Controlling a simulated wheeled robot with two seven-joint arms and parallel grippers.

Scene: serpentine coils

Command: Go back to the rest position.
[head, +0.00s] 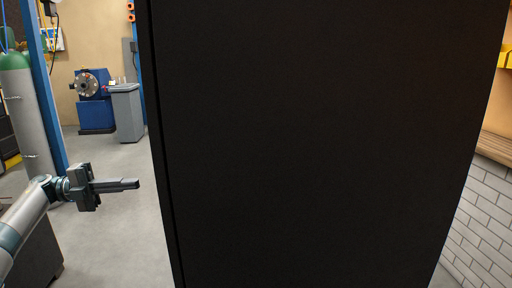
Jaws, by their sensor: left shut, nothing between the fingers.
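My left gripper (130,184) is in the head view at the lower left. Its arm comes in from the left edge, and its fingers point right. The fingers are together, with nothing between them. The fingertips are a little left of a large black panel or cabinet (320,145); I cannot tell how far apart they are in depth. My right gripper is not in view.
The black cabinet fills the middle of the view. A gas cylinder (32,125) and a blue post (46,95) stand at the left. A blue machine (96,115) and a grey cabinet (128,113) stand at the back. Floor (115,235) near the gripper is clear. A white brick wall (485,220) is at right.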

